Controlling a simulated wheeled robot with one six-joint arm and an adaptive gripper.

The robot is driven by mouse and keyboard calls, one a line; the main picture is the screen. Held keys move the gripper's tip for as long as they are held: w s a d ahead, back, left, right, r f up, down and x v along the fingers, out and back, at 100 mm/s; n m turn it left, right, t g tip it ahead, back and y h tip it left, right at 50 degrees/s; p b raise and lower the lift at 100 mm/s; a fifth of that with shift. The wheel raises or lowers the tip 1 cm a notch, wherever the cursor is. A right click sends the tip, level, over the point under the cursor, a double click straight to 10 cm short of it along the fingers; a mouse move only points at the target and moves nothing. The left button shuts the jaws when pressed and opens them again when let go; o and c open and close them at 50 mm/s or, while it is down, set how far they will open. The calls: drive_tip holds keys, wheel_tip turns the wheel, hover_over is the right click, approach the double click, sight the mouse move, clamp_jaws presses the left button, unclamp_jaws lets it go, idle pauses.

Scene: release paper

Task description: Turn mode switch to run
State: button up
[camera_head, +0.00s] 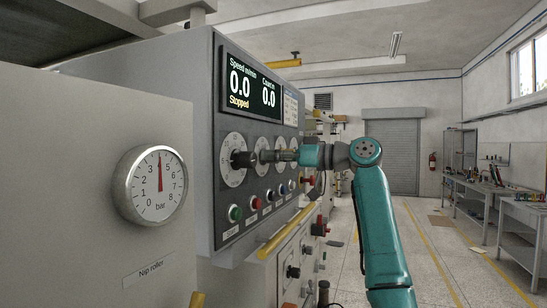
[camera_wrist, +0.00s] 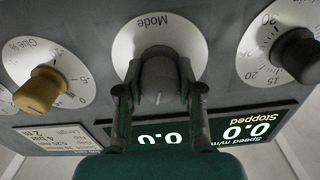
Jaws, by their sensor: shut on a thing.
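The mode switch is a dark grey knob (camera_wrist: 160,78) on a white round dial marked "Mode" (camera_wrist: 128,42), in the middle of the wrist view, which shows the panel upside down. My gripper (camera_wrist: 155,88) is shut on this knob, one finger on each side. A pale pointer line on the knob points toward the display side in that view. No position labels are readable on the dial. In the head view my gripper (camera_head: 269,156) reaches the second dial from the left, hiding much of it. The display (camera_head: 251,88) reads "Stopped", with speed and count at 0.0.
A black speed knob (camera_wrist: 296,55) and a yellow glue knob (camera_wrist: 40,90) flank the mode dial. Coloured push buttons, including a green one (camera_head: 235,213), sit below the dials. A yellow rail (camera_head: 286,232) runs lower down. The aisle at right is open floor.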

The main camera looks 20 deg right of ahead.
drive_tip(key=m, duration=0.5)
drive_tip(key=shift+m, duration=0.3)
idle(0.4)
drive_tip(key=o, duration=1.2)
drive_tip(key=v, duration=1.2)
drive_tip(key=shift+w, duration=0.1)
